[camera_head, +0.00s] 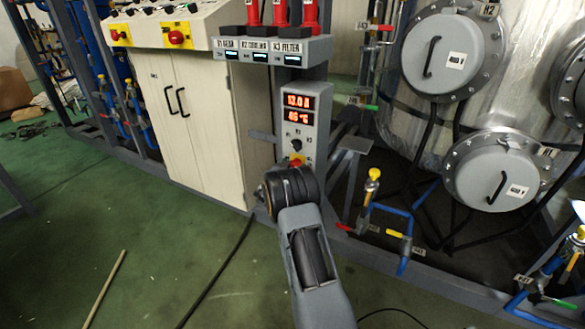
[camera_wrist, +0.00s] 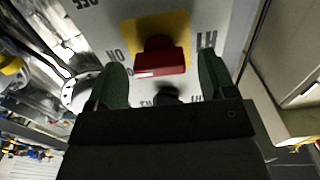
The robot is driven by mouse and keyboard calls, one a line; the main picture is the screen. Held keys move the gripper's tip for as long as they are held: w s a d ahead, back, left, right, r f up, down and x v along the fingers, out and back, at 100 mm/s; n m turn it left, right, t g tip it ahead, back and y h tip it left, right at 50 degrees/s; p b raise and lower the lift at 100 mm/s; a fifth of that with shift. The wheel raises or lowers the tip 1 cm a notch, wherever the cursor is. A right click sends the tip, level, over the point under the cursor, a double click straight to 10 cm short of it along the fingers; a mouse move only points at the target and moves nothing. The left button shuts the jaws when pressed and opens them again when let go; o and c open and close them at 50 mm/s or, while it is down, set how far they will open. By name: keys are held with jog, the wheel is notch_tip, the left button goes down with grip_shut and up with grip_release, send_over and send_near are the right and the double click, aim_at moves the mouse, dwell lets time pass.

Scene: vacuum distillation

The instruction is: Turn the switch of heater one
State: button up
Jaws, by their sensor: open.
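The grey control box (camera_head: 317,135) carries a red switch on a yellow plate, low on its front. In the head view this red switch (camera_head: 296,160) shows just above my arm's end. In the wrist view the red switch (camera_wrist: 160,57) stands on its yellow plate (camera_wrist: 176,22), with ON, OFF and H1 lettering around it. My gripper (camera_wrist: 161,64) is open, one green finger on each side of the red switch, with gaps visible on both sides. A black knob (camera_wrist: 165,95) lies closer to my palm, partly hidden. In the head view my fingers are hidden behind my arm.
Two red displays (camera_head: 298,110) are lit on the box above a black knob (camera_head: 296,146). A cream cabinet (camera_head: 196,115) stands left, a metal vessel with round hatches (camera_head: 490,175) right. Pipes and a yellow-topped valve (camera_head: 373,175) are right of my arm. Green floor is open at left.

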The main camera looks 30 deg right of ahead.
jog(key=c, duration=0.9)
jog(key=shift+c, duration=0.2)
jog(key=shift+r+n+p, duration=0.1)
jog(key=shift+n+p, duration=0.2)
jog(key=shift+p, duration=0.15)
jog(key=shift+r+n+p, duration=0.15)
jog(key=shift+n+p, duration=0.85)
jog(key=shift+p, duration=0.25)
jog(key=n+p, duration=0.4)
jog(key=n, duration=0.2)
jog(key=shift+w+a+p, duration=0.1)
jog(key=shift+p, duration=0.25)
jog(key=n, duration=0.1)
jog(key=n+p, duration=0.1)
jog(key=n, duration=0.1)
jog(key=n+p, duration=0.1)
jog(key=shift+f+n, duration=0.25)
jog(key=shift+n, duration=0.15)
jog(key=shift+f+n+p, duration=0.2)
jog(key=shift+n+p, duration=0.55)
jog(key=shift+n, duration=1.55)
